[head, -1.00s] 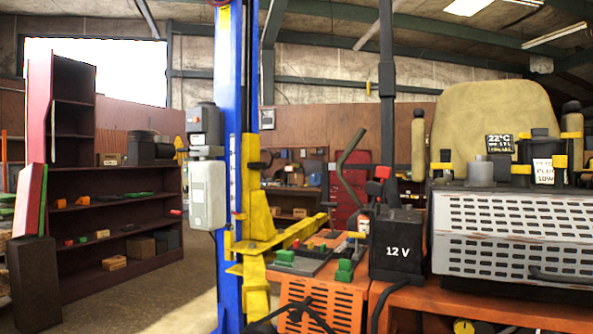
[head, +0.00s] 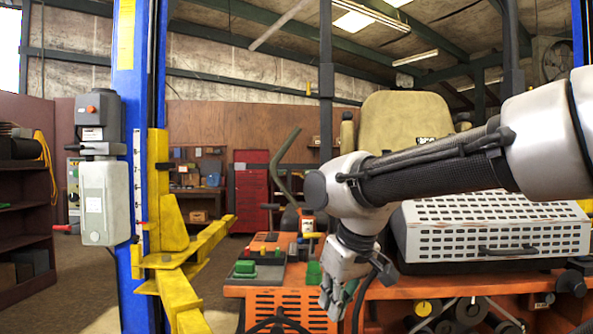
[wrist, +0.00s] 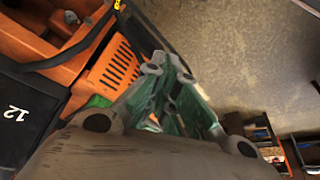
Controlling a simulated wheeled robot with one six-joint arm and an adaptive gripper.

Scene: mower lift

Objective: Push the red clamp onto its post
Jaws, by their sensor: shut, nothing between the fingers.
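The red clamp does not show clearly in either current view; in the head view my arm covers the area where it stood. The black 12 V battery (wrist: 28,112) shows in part at the left edge of the wrist view, with a "12" on its side. Its post is hidden. My gripper (head: 334,302) points down in front of the orange mower body (head: 290,298), left of the perforated grey cover. In the wrist view my gripper's green-padded fingers (wrist: 180,112) are together and empty, to the right of the battery and beside the orange slotted panel (wrist: 115,65).
A yellow lift arm (head: 190,262) reaches out from the blue post (head: 128,190). The perforated grey cover (head: 495,228) lies behind my arm. Bare floor (wrist: 235,50) shows beside the mower.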

